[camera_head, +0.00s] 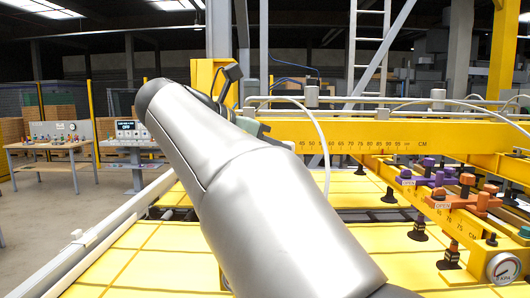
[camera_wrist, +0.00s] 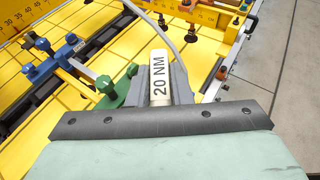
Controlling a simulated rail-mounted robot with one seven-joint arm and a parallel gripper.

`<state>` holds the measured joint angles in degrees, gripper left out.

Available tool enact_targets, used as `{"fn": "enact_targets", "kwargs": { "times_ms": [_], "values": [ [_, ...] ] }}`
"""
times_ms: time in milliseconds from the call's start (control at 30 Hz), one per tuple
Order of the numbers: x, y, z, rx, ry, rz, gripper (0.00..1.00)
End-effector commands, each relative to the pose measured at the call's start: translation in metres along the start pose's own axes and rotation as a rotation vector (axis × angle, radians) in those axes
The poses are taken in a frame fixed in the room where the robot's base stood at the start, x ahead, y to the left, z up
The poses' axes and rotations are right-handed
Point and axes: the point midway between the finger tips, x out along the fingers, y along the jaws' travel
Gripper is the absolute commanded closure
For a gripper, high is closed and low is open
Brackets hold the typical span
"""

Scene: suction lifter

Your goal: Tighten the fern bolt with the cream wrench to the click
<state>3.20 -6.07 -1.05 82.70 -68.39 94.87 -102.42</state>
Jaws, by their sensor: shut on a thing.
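The cream wrench (camera_wrist: 159,78), marked "20 NM", is held between the grey fingers of my gripper (camera_wrist: 161,92) in the wrist view. Its far end is hidden, so I cannot tell whether it sits on a bolt. Just left of the fingers is a green clamp (camera_wrist: 113,98) with green bolts (camera_wrist: 105,85) standing on it; this is the fern-coloured part. Another green bolt head (camera_wrist: 132,70) is close beside the left finger. In the head view my arm covers the wrench and the green clamp.
A blue clamp (camera_wrist: 68,50) stands left of the green one on the yellow lifter frame. Purple (camera_head: 408,175) and orange (camera_head: 482,201) clamps and a gauge (camera_head: 503,268) are at the right. A pale hose (camera_head: 318,125) arches near my wrist. Workbenches (camera_head: 52,145) stand far left.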

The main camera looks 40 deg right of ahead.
Motion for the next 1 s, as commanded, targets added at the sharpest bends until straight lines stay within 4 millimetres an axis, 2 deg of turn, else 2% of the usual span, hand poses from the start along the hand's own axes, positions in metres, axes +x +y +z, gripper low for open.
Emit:
{"fn": "enact_targets", "kwargs": {
  "times_ms": [400,700,1000],
  "values": [
    [-0.003,0.0,0.003,-0.001,-0.004,-0.001,1.0],
    [0.01,0.0,-0.028,0.0,-0.003,-0.001,1.0],
    [0.016,0.0,-0.042,0.002,-0.003,-0.001,1.0]
  ]
}}
